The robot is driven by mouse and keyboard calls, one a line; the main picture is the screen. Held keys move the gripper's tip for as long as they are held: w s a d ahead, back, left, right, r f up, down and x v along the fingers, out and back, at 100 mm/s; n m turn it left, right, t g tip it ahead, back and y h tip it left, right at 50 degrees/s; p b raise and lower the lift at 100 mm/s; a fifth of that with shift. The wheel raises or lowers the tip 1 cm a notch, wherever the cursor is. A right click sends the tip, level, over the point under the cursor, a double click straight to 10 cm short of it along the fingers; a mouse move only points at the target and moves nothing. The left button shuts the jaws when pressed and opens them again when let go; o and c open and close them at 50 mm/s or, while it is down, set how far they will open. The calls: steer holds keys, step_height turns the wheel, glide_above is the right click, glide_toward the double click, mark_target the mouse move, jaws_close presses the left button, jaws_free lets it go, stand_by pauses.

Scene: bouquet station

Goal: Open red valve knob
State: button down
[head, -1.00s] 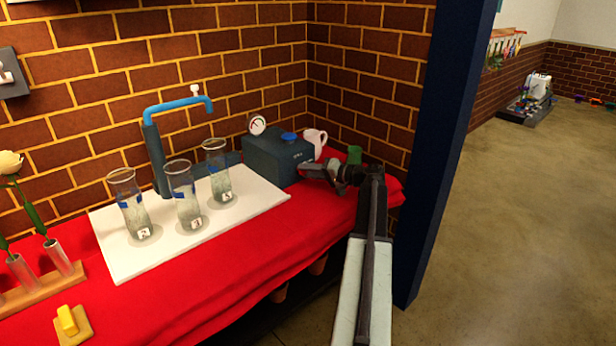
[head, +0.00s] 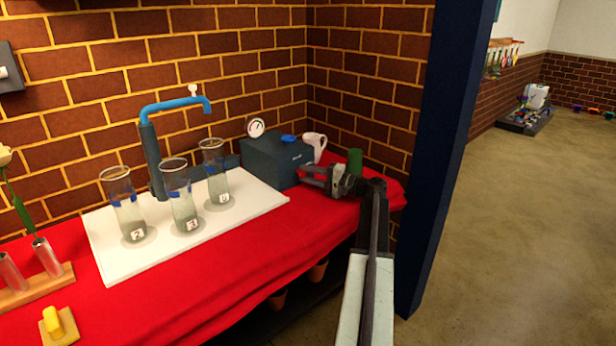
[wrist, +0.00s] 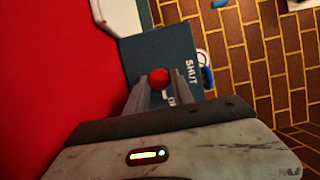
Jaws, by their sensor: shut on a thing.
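The red valve knob (wrist: 159,78) is on the face of a dark blue-grey box (wrist: 150,50), between my two fingers in the wrist view. My gripper (wrist: 168,80) is shut on it. A short white mark shows at the knob's edge on the side towards my gripper. "SHUT" is printed right of the knob; a second label starting with "O" is partly hidden by a finger. In the head view my gripper (head: 312,178) is at the front of the box (head: 272,163); the knob is hidden there.
A gauge (head: 256,127) and blue cap (head: 289,138) are on the box. A white mug (head: 315,144) and green cup (head: 355,160) stand nearby. Glass vases (head: 180,198) stand on a white board (head: 140,255) under a blue tap (head: 175,105). A dark blue post (head: 440,160) is close right.

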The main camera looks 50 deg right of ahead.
stand_by(0.3)
steer(key=c, duration=1.1)
jaws_free()
steer(key=v, duration=0.8)
